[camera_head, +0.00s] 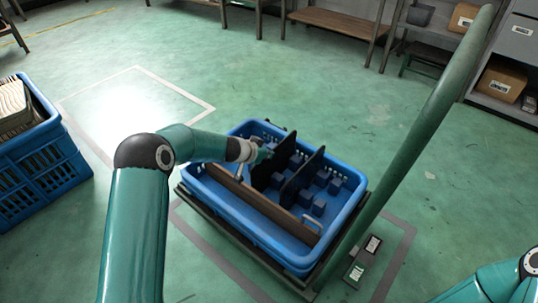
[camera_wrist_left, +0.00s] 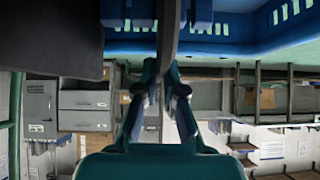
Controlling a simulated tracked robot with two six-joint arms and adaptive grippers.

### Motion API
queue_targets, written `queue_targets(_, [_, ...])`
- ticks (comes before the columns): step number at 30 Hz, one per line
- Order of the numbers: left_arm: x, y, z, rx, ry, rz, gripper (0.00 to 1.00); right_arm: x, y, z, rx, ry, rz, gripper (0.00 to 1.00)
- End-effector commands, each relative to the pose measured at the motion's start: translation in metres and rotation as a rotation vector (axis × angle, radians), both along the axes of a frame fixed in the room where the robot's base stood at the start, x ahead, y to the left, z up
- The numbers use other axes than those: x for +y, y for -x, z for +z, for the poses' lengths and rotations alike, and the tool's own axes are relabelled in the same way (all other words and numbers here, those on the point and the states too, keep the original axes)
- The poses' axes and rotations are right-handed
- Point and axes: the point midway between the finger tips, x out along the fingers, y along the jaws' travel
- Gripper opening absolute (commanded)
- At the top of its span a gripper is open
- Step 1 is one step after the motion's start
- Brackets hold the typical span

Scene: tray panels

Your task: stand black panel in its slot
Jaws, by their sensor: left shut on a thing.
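My left gripper (camera_head: 266,152) reaches into the blue crate (camera_head: 222,205) and is shut on a black panel (camera_head: 281,158). The held panel stands roughly upright among blue slot blocks (camera_head: 304,198). I cannot tell whether its lower edge is seated in a slot, as the crate floor there is hidden. In the left wrist view my fingers (camera_wrist_left: 160,82) close on the panel's edge (camera_wrist_left: 168,38), which runs up between the blue blocks. My right gripper is out of view.
A second dark panel (camera_head: 303,177) stands to the right of the held one. A brown panel (camera_head: 262,206) lies along the crate's near side. The crate rests on a cart with a tall green post (camera_head: 425,125). Another blue crate (camera_head: 45,160) stands at left.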

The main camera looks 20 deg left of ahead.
Motion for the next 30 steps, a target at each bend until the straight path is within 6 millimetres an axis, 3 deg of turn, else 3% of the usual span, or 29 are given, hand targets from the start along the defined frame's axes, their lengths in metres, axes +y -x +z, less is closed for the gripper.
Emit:
queue_targets(1, [0.000, 0.000, 0.001, -0.001, 0.000, 0.000, 0.11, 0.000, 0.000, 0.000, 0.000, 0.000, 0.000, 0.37])
queue_targets(6, [0.000, 0.000, 0.001, -0.001, 0.000, 0.000, 0.37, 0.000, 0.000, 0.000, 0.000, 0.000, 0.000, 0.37])
queue_targets(20, [0.003, 0.007, 0.008, 0.000, 0.002, 0.001, 0.37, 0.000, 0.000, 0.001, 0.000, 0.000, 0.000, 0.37])
queue_targets(30, [0.017, 0.053, 0.050, -0.002, 0.000, 0.001, 0.37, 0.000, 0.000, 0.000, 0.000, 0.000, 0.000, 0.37])
